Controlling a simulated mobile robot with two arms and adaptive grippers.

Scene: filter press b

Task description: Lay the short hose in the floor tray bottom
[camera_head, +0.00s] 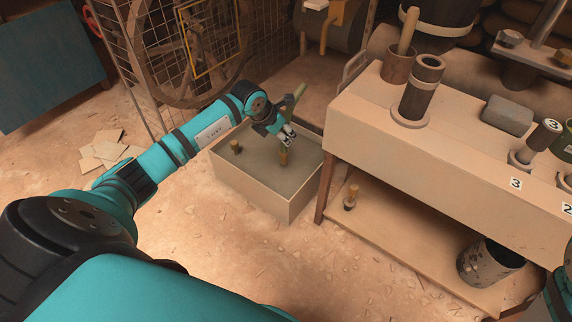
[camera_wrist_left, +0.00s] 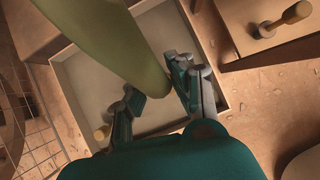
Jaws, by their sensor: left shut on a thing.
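My left gripper (camera_head: 287,134) is above the floor tray (camera_head: 250,192), at the end of my outstretched arm. It is shut on the short hose (camera_head: 294,98), a green tube that sticks up at a tilt from the fingers. In the left wrist view the hose (camera_wrist_left: 110,40) runs from the upper left down to between the fingers of the gripper (camera_wrist_left: 158,95). The tray's rim (camera_wrist_left: 225,100) and pale bottom show beneath it. In the head view the hose's lower end is hidden by the fingers. My right gripper is out of view.
A wooden bench (camera_head: 400,135) with a lower shelf (camera_head: 400,245) stands close to the tray's right. A wire mesh and large wheel (camera_head: 180,45) are behind. The floor in front is mostly clear.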

